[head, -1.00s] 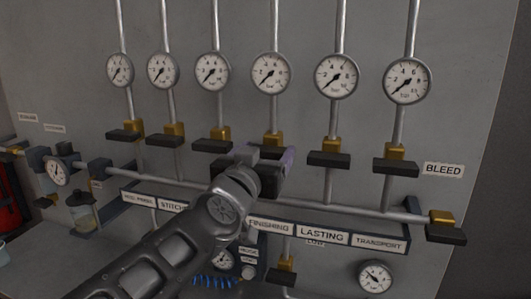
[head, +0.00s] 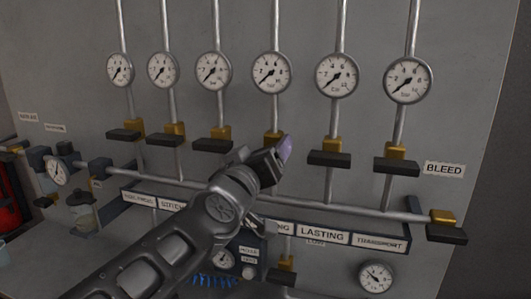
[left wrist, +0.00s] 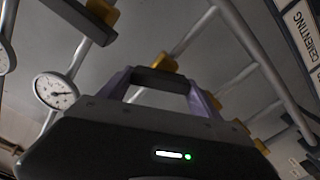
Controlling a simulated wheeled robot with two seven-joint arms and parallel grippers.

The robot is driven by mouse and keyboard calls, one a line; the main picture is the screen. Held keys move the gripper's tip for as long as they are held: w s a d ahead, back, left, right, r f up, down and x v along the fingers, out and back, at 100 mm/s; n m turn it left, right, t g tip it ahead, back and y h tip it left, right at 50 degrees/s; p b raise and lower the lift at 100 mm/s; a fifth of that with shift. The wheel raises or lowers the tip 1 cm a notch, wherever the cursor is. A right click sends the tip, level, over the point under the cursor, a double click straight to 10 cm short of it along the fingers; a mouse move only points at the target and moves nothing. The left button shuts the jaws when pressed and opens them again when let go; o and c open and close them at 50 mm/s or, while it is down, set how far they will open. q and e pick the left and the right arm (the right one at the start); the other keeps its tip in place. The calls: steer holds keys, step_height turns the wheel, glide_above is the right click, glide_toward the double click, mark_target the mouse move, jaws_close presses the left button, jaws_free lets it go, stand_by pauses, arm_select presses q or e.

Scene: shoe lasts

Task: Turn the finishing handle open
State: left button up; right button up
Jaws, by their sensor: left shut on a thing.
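The brass body (left wrist: 166,62) shows behind the handle. The handle looks slanted compared with the neighbouring handles, not square across its pipe. The finishing label (head: 283,228) is partly covered by my arm. My right gripper is not in view.
Neighbouring dark handles stand left (head: 213,146) and right (head: 329,159) of my gripper, crosswise to their pipes. A horizontal pipe (head: 350,211) and the label strip (head: 322,234) run below. Gauges line the pipes above, including the finishing gauge (head: 271,72).

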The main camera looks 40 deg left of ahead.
arm_select(q)
steer(key=n, duration=0.6)
steer(key=shift+a+f, duration=0.1)
steer(key=n, duration=0.6)
steer(key=shift+f+n, duration=0.15)
steer(key=shift+n, duration=0.15)
steer(key=o, duration=1.4)
steer(key=shift+s, duration=0.15)
steer(key=p+v, duration=0.4)
steer(key=v, duration=0.3)
steer(key=shift+s, duration=0.3)
